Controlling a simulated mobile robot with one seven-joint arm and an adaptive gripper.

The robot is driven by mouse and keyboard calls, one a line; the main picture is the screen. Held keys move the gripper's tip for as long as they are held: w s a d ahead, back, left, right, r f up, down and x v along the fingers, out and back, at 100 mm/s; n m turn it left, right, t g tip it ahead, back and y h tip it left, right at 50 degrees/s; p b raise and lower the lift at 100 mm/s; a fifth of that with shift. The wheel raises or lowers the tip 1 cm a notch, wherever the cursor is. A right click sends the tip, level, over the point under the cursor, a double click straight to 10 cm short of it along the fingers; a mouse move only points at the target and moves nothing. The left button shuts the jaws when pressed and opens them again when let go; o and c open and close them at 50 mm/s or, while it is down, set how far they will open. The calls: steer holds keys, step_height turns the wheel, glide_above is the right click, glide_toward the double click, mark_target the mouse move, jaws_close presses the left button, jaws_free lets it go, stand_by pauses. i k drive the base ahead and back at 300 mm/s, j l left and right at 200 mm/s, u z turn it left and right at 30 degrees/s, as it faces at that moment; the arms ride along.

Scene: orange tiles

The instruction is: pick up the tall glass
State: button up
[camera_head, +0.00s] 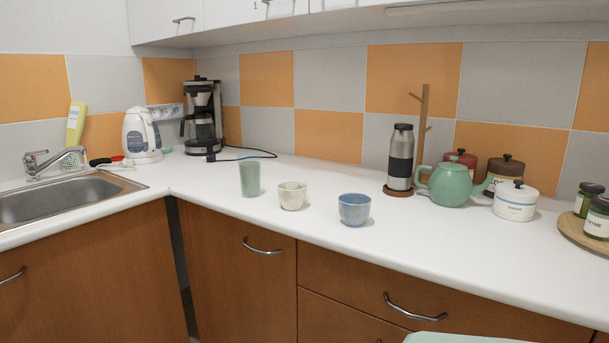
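The tall glass (249,178) is a greenish, slightly see-through tumbler. It stands upright on the white countertop (315,175), left of two small cups. A cream cup (292,196) stands just to its right, with a small gap between them. A blue cup (355,209) stands further right, nearer the front edge. My gripper is not visible in this view.
A coffee maker (203,117) with a cable and a white kettle (141,135) stand behind left, beside the sink (65,199). A steel bottle (400,158), green teapot (451,185) and white jar (515,201) stand to the right. The counter's front left is clear.

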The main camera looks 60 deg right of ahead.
mark_target(249, 162)
steer(key=z, duration=1.45)
steer(key=u, duration=2.5)
steer(key=z, duration=2.5)
steer(key=i+l+z, duration=0.1)
steer(key=i+z, duration=0.2)
steer(key=i, duration=0.35)
